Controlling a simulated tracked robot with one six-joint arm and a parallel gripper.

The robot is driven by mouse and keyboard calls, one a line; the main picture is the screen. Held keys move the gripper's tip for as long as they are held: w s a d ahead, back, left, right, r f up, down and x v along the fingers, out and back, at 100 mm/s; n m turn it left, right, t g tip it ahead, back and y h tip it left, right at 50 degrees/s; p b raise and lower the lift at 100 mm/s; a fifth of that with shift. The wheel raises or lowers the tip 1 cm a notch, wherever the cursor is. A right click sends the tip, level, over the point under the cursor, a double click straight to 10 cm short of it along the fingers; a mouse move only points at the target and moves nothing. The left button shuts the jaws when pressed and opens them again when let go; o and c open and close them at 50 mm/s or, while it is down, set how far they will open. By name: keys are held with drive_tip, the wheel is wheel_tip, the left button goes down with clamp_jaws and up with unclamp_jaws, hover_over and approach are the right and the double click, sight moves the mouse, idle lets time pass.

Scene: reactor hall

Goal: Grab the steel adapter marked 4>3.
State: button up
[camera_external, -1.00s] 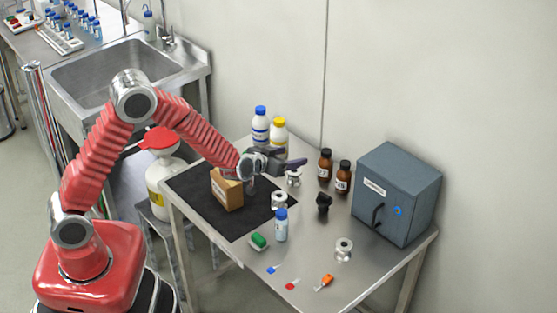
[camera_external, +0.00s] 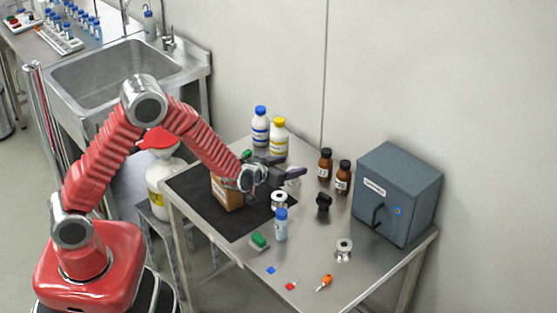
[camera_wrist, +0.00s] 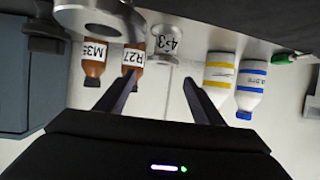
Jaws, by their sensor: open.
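The steel adapter marked 4>3 (camera_wrist: 168,44) shows upside down in the wrist view, its label facing the camera, beyond my fingertips and roughly between them. In the external view the adapter (camera_external: 292,182) stands on the steel table and is partly hidden by my gripper (camera_external: 287,166). My gripper, also in the wrist view (camera_wrist: 160,79), is open, with nothing between its fingers. It points toward the adapter; I cannot tell the exact gap.
Two more steel adapters (camera_external: 279,200) (camera_external: 343,250) stand on the table. Brown bottles (camera_external: 325,166) and white bottles (camera_external: 279,137) stand behind. A cardboard box (camera_external: 226,192) is beside my wrist. A blue vial (camera_external: 281,225), black knob (camera_external: 323,202) and grey cabinet (camera_external: 397,195) are nearby.

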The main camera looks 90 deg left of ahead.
drive_tip(key=shift+f, duration=0.5)
wheel_tip(320, 180, down, 2)
drive_tip(key=shift+f, duration=0.1)
drive_tip(key=shift+x, duration=0.95)
drive_tip(key=shift+w+a+f, duration=0.2)
drive_tip(key=shift+w+a, duration=0.15)
drive_tip(key=shift+c, duration=0.5)
drive_tip(key=c, duration=1.2)
drive_tip(key=shift+r, duration=0.1)
wheel_tip(320, 180, up, 10)
drive_tip(key=shift+f, duration=0.1)
